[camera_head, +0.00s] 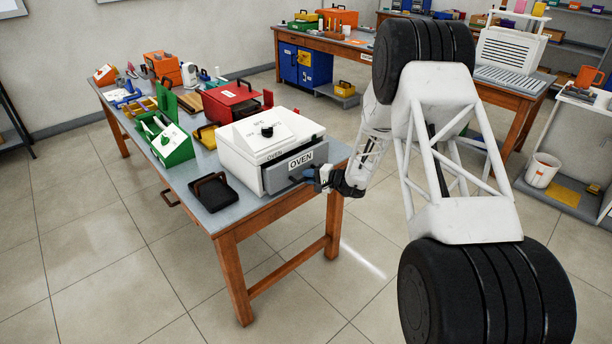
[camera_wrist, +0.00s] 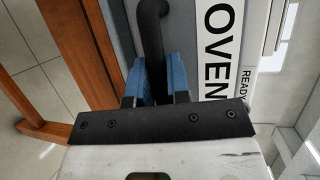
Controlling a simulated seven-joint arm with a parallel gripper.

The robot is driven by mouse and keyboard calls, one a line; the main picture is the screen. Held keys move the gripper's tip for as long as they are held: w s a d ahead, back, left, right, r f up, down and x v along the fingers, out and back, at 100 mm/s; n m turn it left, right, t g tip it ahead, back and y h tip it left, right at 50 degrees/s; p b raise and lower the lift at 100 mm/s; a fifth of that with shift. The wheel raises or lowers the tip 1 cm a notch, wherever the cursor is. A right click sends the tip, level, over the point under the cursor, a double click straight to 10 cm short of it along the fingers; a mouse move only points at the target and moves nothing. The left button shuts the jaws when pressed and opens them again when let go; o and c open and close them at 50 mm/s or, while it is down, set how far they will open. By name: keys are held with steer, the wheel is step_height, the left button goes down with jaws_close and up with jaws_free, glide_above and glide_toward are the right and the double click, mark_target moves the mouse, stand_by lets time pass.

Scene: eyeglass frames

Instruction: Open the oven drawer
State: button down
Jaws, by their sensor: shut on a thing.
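My gripper (camera_head: 318,178) is at the right part of the drawer front. In the wrist view its blue fingers (camera_wrist: 157,82) are shut on the black bar handle (camera_wrist: 152,28), one on each side. The inside of the drawer is hidden, and I cannot tell how far it stands out.
The wooden table (camera_head: 239,226) has a grey top crowded with a green box (camera_head: 170,146), a red case (camera_head: 232,103) and a black tray (camera_head: 212,192) left of the oven. The floor (camera_head: 330,290) in front is clear. Another bench (camera_head: 340,50) stands behind.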

steer(key=s+d, duration=1.3)
steer(key=shift+s+d, duration=0.25)
steer(key=shift+d, duration=0.05)
steer(key=c, duration=1.1)
jaws_free()
steer(key=v, duration=0.7)
steer(key=shift+s+d, duration=0.15)
steer(key=shift+d, duration=0.2)
steer(key=shift+r, duration=0.15)
